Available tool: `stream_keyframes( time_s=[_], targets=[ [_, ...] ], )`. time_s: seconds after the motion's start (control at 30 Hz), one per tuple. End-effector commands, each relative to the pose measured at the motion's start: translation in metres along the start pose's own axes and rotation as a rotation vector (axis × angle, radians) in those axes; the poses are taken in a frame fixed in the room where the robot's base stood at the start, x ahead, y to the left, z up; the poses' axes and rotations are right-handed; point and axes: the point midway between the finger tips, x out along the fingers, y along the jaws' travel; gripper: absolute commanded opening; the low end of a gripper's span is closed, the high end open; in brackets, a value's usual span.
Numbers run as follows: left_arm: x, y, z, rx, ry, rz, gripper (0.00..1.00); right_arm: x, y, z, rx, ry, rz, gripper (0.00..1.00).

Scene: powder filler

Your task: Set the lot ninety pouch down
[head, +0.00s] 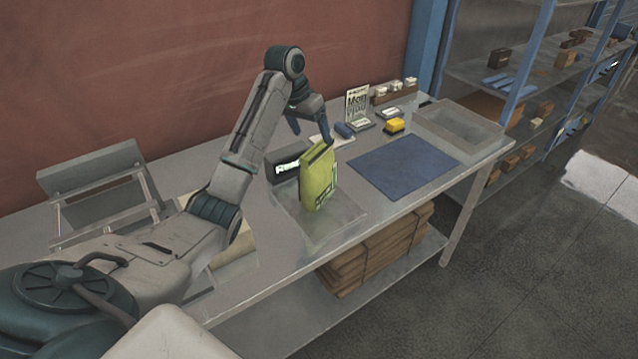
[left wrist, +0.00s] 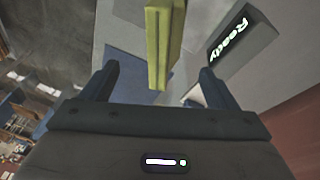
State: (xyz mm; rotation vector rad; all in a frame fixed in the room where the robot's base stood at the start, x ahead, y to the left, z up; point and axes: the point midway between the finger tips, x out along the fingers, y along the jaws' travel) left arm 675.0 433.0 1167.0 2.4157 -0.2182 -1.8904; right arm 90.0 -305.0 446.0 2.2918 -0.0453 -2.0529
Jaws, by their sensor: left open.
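A yellow-green pouch (head: 319,182) stands upright on a flat pale metal plate (head: 345,212) in front of a small dark display box (head: 284,165). My left gripper (head: 310,125) is above and just behind the pouch in the head view. In the left wrist view, the pouch (left wrist: 160,40) shows between and beyond the two fingers of my left gripper (left wrist: 155,85), with gaps on both sides. The left gripper is open. The display (left wrist: 229,40) reads "Ready" in the left wrist view. Any lot label on the pouch is too small to read. My right gripper is not in view.
A blue mat (head: 403,167) lies right of the plate, with a yellow block (head: 394,125) behind it. A sign (head: 357,102) and a shallow tray (head: 459,125) stand farther back. A grey rack (head: 95,185) is at the left. The mat is bare.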

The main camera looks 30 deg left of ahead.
Motion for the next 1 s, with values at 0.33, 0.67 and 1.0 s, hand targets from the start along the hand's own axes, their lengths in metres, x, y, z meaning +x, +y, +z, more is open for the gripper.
stream_keyframes(
  time_s=[0.33, 0.67, 1.0],
  targets=[
    [0.043, 0.001, 0.000, -0.001, -0.002, 0.000, 0.81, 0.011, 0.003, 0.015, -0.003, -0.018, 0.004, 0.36],
    [0.078, -0.004, 0.003, -0.002, -0.004, 0.000, 0.81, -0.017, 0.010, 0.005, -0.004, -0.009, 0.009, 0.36],
    [0.101, -0.004, 0.003, 0.000, 0.001, -0.002, 0.81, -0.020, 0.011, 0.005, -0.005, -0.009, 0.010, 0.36]
  ],
)
